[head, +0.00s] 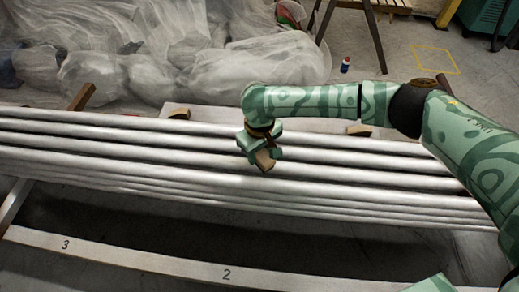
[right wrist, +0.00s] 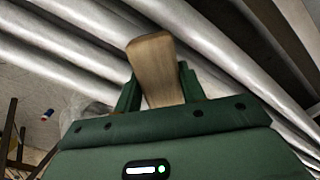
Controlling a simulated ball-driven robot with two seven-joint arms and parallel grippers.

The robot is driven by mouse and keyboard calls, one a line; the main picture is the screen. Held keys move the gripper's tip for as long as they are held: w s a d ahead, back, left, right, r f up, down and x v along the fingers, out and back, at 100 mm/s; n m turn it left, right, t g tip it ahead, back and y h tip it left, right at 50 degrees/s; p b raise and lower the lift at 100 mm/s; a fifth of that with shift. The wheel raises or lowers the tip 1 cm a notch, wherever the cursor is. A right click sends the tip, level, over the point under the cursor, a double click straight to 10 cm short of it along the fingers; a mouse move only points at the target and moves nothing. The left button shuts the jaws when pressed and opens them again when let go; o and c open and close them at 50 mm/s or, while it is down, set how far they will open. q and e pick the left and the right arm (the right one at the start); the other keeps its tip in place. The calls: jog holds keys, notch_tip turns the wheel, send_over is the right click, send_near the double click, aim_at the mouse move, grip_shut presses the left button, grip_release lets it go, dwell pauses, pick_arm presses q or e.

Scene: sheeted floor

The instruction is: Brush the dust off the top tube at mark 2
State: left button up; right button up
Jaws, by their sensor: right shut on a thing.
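Several long silver tubes (head: 100,146) lie side by side in a stack across the head view and also run diagonally through the right wrist view (right wrist: 225,58). A pale board (head: 150,262) in front of them carries the marks 2 (head: 227,274) and 3 (head: 66,244). My right gripper (head: 260,150) is over the tubes, shut on the brush (head: 265,161), whose wooden part also shows between the fingers in the right wrist view (right wrist: 152,66). I see no bristles and cannot tell whether the brush touches a tube. No dust is distinguishable. My left gripper is out of view.
Plastic-wrapped bundles (head: 240,68) lie behind the tubes. Wooden wedges (head: 179,113) sit behind the tubes. A dark gap lies between the tubes and the marked board.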

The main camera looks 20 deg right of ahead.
jog(key=shift+f, duration=0.65)
